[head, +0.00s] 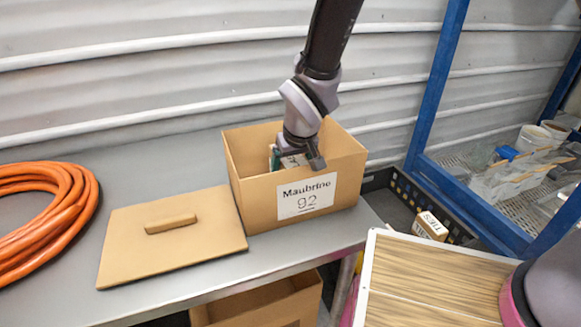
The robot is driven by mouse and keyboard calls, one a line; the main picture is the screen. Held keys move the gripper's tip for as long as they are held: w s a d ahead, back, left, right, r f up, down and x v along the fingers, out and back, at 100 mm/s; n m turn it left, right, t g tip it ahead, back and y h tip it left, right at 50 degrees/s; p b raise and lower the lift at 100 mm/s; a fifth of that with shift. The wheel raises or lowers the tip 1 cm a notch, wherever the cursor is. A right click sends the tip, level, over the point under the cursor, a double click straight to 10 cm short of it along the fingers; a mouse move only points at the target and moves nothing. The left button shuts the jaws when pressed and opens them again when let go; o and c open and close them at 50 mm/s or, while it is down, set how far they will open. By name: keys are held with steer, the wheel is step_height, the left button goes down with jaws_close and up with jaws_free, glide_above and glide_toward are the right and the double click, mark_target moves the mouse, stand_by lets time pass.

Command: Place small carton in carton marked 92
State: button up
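The open tan carton marked "Maubrine 92" (258,208) stands upright on the grey table, its label facing me. My gripper (302,158) points down into its opening, near the front wall. A small white and teal carton (275,158) shows inside the opening, right at my gripper. Its lower part is hidden behind the front wall. My fingers are partly hidden, so I cannot tell whether they grip it or are apart from it.
A flat tan lid with a handle (212,246) lies left of the carton. A coiled orange hose (62,237) lies at the far left. A blue frame (430,100) stands at right. A black crate (388,198) holds a small labelled box (430,226). Another carton (270,306) sits below the table.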

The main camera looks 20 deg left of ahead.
steer(key=o, duration=1.4)
steer(key=shift+f, duration=0.15)
steer(key=v, duration=1.2)
steer(key=shift+w, duration=0.1)
steer(key=w+d+r+m, duration=0.3)
steer(key=w+d+r, duration=0.35)
steer(key=d, duration=0.35)
steer(key=w+d+r+m, duration=0.3)
steer(key=w+d+r, duration=0.3)
steer(key=d, duration=0.4)
steer(key=s+d+r+m+t, duration=0.1)
steer(key=s+d+r+m, duration=0.2)
steer(key=d, duration=0.7)
steer(key=s+d+r+m+t+h, duration=0.1)
steer(key=s+d+r+m+t, duration=0.1)
steer(key=s+d+r, duration=0.3)
steer(key=d+r+m, duration=0.1)
steer(key=d+r, duration=0.2)
steer(key=d, duration=0.3)
steer(key=shift+s+d+t, duration=0.3)
steer(key=shift+s, duration=0.1)
